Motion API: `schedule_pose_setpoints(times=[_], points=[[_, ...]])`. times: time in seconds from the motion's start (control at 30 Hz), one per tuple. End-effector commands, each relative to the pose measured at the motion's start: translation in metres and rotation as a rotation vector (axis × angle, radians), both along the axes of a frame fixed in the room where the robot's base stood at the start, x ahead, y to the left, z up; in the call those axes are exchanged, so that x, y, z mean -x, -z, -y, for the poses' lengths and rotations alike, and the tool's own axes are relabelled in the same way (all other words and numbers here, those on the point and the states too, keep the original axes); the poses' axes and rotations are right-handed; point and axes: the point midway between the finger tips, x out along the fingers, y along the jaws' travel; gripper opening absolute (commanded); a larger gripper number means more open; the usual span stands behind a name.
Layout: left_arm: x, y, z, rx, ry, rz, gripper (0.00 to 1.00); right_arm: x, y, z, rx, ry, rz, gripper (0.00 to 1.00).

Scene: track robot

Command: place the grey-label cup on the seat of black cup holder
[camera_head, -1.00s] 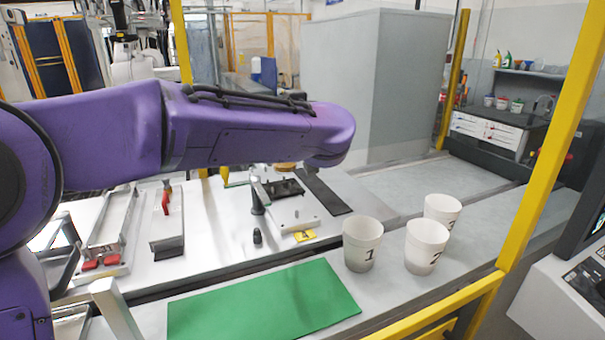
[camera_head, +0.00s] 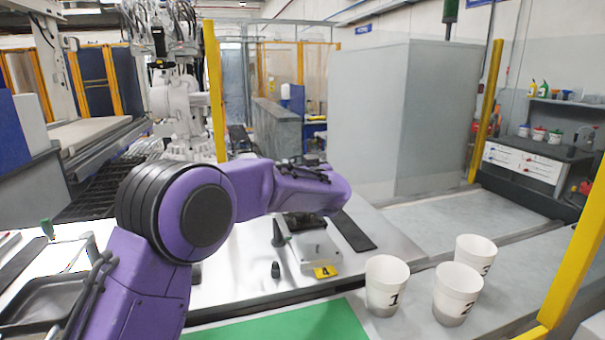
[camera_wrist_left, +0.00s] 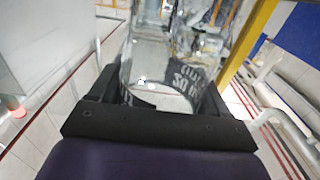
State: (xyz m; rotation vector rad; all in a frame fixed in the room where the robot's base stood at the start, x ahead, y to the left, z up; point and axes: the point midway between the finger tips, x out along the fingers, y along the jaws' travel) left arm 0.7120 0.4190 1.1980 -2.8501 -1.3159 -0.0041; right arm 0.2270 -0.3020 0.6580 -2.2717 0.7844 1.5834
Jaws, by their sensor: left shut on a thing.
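In the left wrist view my left gripper (camera_wrist_left: 160,98) has its two black fingers on either side of a see-through cup-like thing with dark lettering on a greyish label (camera_wrist_left: 188,78), and is shut on it. This looks like the grey-label cup. In the head view my purple left arm reaches from the lower left to above the white worktable; its gripper and the held cup cannot be made out there. I cannot tell for sure which thing is the black cup holder; a dark fixture (camera_head: 305,222) on the table is partly covered by the arm. My right gripper is not in view.
White cups numbered 1 (camera_head: 386,286), 2 (camera_head: 456,293) and 3 (camera_head: 475,262) stand at right on the grey ledge. A green mat (camera_head: 290,325) lies in front. A yellow tag 4 (camera_head: 326,271) is on the table. A yellow post (camera_head: 580,250) stands at the right.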

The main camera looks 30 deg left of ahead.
Motion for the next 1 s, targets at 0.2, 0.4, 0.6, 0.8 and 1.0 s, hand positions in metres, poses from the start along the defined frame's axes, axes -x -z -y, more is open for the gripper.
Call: schedule_pose_setpoints(times=[0.2, 0.4, 0.6, 0.8, 1.0], points=[[0.001, 0.029, 0.001, 0.008, 0.002, -0.016, 0.0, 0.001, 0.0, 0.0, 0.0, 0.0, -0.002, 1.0], [0.0, 0.028, 0.001, 0.007, 0.002, -0.014, 1.0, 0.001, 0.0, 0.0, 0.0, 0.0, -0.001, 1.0], [0.0, 0.026, 0.001, 0.007, 0.002, -0.011, 1.0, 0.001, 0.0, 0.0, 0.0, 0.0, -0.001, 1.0], [0.015, 0.027, 0.02, 0.005, 0.004, -0.01, 1.0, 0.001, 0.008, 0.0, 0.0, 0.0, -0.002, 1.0], [0.049, 0.026, 0.06, 0.003, 0.004, -0.008, 1.0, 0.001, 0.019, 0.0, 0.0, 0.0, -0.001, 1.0]])
